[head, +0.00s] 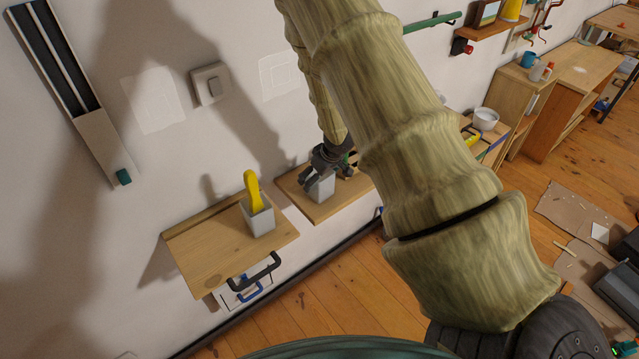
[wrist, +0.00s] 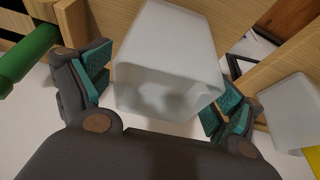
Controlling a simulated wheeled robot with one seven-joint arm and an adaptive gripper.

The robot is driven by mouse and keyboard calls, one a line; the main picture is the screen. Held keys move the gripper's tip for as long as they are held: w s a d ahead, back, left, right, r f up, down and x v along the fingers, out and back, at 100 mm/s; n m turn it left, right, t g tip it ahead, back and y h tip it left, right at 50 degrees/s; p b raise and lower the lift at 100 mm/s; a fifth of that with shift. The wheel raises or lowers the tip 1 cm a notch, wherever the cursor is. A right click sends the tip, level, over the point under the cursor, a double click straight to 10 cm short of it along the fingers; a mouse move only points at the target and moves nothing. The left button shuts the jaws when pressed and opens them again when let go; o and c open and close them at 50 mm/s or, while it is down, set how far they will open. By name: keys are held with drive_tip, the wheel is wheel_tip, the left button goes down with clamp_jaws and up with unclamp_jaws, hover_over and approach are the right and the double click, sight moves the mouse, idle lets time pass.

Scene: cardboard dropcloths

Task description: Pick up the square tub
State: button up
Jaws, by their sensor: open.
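The square tub (wrist: 168,45) is light grey-white and empty as far as I can see, with its open mouth facing the wrist camera. In the head view the tub (head: 321,189) stands on a small wooden wall shelf (head: 310,211), partly hidden by my gripper (head: 328,168). In the wrist view my gripper (wrist: 163,97) is open, with one teal-padded finger on each side of the tub. Both pads are close to its walls; I cannot tell whether they touch.
A similar tub (head: 259,222) holding a yellow object (head: 252,190) stands on the wooden shelf (head: 215,259) to the left; this tub also shows in the wrist view (wrist: 288,108). A green bar (wrist: 27,55) lies left of my gripper. The wall is close behind.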

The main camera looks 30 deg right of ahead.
drive_tip(key=shift+x, duration=0.9)
drive_tip(key=shift+s, duration=0.15)
drive_tip(key=c, duration=1)
